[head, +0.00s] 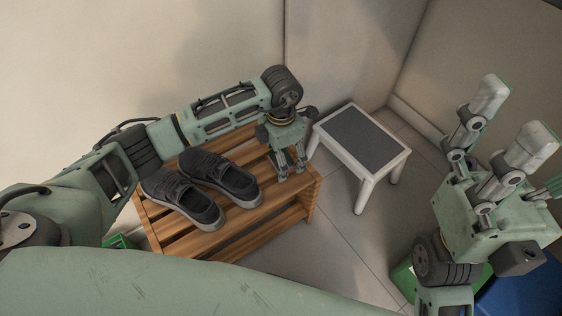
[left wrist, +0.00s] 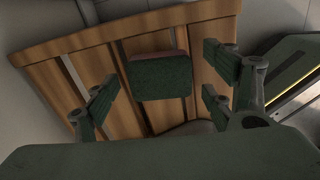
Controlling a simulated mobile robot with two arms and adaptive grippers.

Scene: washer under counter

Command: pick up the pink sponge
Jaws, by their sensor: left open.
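A block-shaped sponge (left wrist: 161,78) lies on the slatted wooden rack (left wrist: 55,47) in the left wrist view. Its dark green face is towards the camera, and a thin pinkish-brown edge shows along the top. My left gripper (left wrist: 161,88) is open, with its fingers on either side of the sponge and apart from it in the picture. In the head view my left gripper (head: 291,166) points down over the rack's right end, and I cannot make out the sponge there. My right gripper (head: 514,118) is open and empty at the right, fingers pointing up.
A pair of dark shoes (head: 222,176) stands on the rack left of my left gripper. A white step stool (head: 362,138) with a dark top stands right of the rack. Walls close off the back. Grey floor (head: 345,240) is free in front of the stool.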

